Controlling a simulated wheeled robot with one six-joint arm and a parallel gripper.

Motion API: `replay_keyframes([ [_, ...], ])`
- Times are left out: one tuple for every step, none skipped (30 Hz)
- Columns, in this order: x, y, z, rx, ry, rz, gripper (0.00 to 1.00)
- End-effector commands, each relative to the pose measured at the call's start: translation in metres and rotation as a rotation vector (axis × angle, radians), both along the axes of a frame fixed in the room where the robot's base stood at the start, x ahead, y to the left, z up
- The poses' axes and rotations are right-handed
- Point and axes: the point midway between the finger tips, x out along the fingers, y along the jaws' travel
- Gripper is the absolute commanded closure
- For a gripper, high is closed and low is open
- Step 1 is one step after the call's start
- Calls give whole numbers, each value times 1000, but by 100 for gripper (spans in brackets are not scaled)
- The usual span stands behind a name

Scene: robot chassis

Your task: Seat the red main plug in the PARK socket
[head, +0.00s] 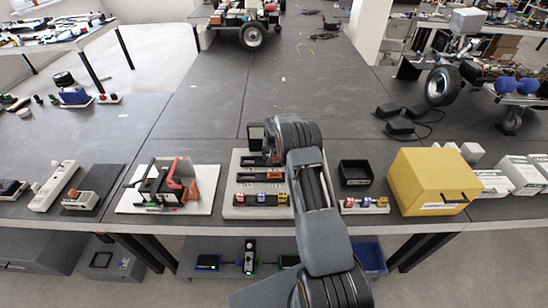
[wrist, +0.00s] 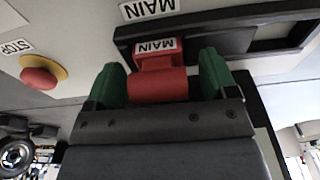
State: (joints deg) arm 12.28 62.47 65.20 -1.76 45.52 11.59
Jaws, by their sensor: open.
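The red main plug (wrist: 158,82), with a white MAIN label on its top, sits in the wrist view at a black holder (wrist: 250,38) under a white MAIN label. My gripper (wrist: 160,76) has its two green fingers on either side of the plug. The fingers are open; whether either one touches the plug I cannot tell. In the head view my arm reaches over the pale board (head: 230,211), and it hides the plug and the fingertips. I cannot make out a PARK label in either view.
A red STOP button on a yellow base (wrist: 42,78) is left of the gripper in the wrist view. In the head view a black tray (head: 356,172) and a yellow box (head: 432,180) stand right of my arm. A white board with red-handled parts (head: 136,206) lies left.

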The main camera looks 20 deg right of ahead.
Motion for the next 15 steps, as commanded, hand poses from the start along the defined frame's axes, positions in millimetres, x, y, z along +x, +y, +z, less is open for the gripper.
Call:
replay_keyframes([
  [0,0,-1,0,0,0,21],
  [0,0,-1,0,0,0,21],
  [0,0,-1,0,0,0,21],
  [0,0,-1,0,0,0,21],
  [0,0,-1,0,0,0,21],
  [0,0,-1,0,0,0,23],
  [0,0,0,0,0,0,26],
  [0,0,0,0,0,0,29],
  [0,0,-1,0,0,0,33],
  [0,0,0,0,0,0,36],
  [0,0,0,0,0,0,38],
  [0,0,0,0,0,0,42],
  [0,0,0,0,0,0,45],
  [0,0,0,0,0,0,48],
  [0,0,0,0,0,0,52],
])
